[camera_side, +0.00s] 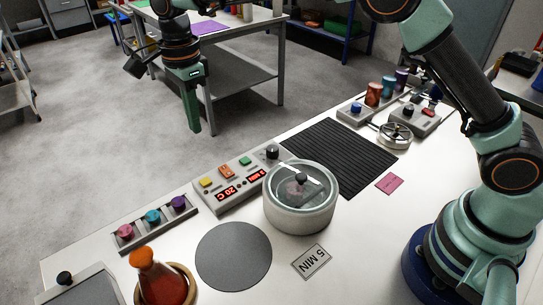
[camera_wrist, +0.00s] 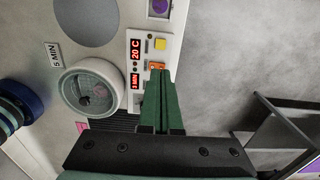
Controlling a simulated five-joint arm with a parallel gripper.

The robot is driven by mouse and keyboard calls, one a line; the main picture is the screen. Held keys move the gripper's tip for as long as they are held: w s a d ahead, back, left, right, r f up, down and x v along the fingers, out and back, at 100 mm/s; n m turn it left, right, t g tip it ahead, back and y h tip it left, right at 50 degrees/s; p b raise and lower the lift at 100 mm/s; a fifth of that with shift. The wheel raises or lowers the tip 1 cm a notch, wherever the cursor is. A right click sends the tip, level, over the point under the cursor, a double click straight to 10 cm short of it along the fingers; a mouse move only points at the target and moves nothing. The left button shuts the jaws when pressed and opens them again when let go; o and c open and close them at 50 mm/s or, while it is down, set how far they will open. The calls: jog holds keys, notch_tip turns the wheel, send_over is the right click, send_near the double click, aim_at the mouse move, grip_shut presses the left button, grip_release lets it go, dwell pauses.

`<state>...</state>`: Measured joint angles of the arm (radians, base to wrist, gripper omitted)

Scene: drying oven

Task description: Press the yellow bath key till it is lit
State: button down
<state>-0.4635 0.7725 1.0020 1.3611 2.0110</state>
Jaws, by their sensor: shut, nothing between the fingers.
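The yellow key (camera_side: 206,182) sits at the left end of a grey control panel (camera_side: 228,205). It also shows in the wrist view (camera_wrist: 160,44), beyond my fingertips. I cannot tell any glow on it. Beside it are an orange key (camera_side: 227,171) and a green key (camera_side: 245,160). Red displays (camera_side: 225,192) read 20 C and a minutes figure. My gripper (camera_side: 195,130) is shut and empty, pointing down, in the air above and behind the panel, apart from the keys. In the wrist view its fingertips (camera_wrist: 160,72) overlap the orange key's edge and hide the green key.
A round bath with a glass lid (camera_side: 300,198) stands right in front of the panel. A rack with coloured knobs (camera_side: 152,217) is at its left. A grey disc (camera_side: 234,256), an orange flask (camera_side: 160,280) and a black ribbed mat (camera_side: 340,155) lie around. Open floor is behind.

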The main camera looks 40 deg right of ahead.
aim_at(206, 182)
jog(key=shift+a+f, duration=0.2)
jog(key=shift+a, duration=0.05)
jog(key=shift+f, duration=0.15)
notch_tip(206, 182, down, 14)
jog(key=shift+r, duration=0.1)
dwell(0.6)
jog(key=shift+d+f, duration=0.1)
jog(key=shift+f, duration=0.95)
notch_tip(206, 182, up, 15)
jog(key=shift+w+r, duration=0.2)
jog(key=shift+w, duration=0.05)
